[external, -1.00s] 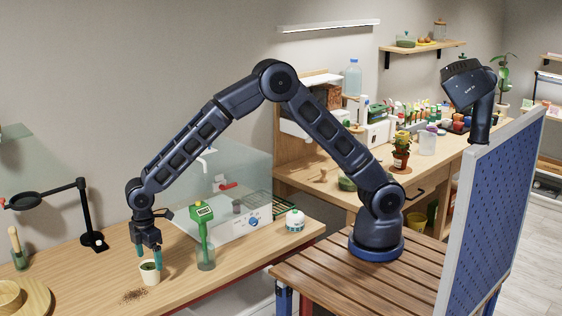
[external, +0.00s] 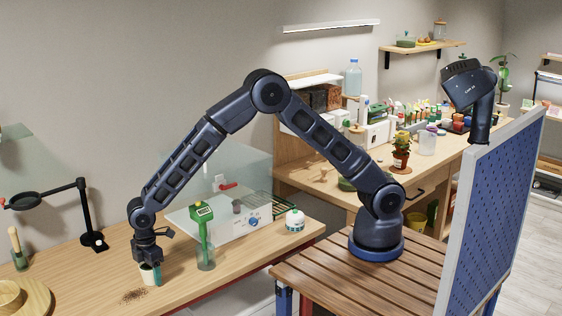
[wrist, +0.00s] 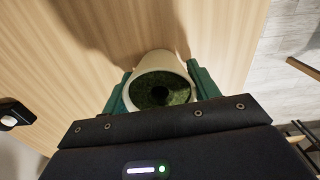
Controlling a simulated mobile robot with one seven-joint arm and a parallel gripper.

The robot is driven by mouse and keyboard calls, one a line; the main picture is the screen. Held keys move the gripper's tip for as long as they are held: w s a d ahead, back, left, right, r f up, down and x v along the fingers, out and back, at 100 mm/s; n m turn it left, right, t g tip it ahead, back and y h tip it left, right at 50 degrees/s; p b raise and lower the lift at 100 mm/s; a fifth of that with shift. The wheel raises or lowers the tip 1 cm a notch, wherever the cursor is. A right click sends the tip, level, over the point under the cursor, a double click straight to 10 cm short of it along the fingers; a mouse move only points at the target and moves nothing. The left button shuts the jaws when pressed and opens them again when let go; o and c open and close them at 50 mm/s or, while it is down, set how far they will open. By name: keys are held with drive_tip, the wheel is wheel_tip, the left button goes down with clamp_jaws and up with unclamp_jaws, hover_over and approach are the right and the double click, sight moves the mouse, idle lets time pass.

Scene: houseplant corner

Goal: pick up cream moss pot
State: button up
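The cream moss pot (external: 147,277) stands upright on the wooden bench near its front edge. In the wrist view the pot's pale rim (wrist: 160,60) and the dark green moss (wrist: 150,90) inside it are seen from above. My gripper (external: 149,274) points down over the pot, with its teal fingers on either side of it. In the wrist view the fingers of my gripper (wrist: 160,92) are spread, one left and one right of the pot. They look open and very close to its wall; contact is not clear. The pot's near side is hidden by my gripper.
A green meter in a glass (external: 204,240) stands close on the right, with a white device (external: 240,225) behind. A black magnifier stand (external: 93,241) is on the left. The bench between is clear.

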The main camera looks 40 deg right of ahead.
drive_tip(key=c, duration=0.3)
drive_tip(key=shift+r, duration=0.1)
